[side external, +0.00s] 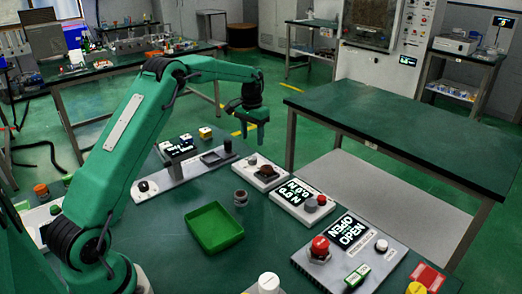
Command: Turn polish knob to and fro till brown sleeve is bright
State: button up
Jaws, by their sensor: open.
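My green gripper (255,142) hangs pointing down with its two fingers apart and empty. It is above the back edge of the work table, over a small light unit (265,180). A grey-brown hollow cylinder (240,198) stands upright on the table in front of the unit. A dark round knob (142,186) sits on the left end of a long grey panel. No labels near these are readable.
A green tray (214,228) lies mid-table. Right of it are a unit with a lit display (294,190) and a larger panel with an OPEN display (347,231) and red button (319,246).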

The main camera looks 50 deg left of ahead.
aim_at(252, 158)
jog(key=m, duration=0.3)
jog(key=shift+m, duration=0.4)
jog(key=m, duration=0.5)
jog(key=shift+f, duration=0.1)
jog(key=shift+f, duration=0.1)
jog(key=shift+s+f, duration=0.1)
jog(key=shift+f, duration=3.75)
jog(key=shift+c, duration=0.2)
jog(key=c, duration=0.9)
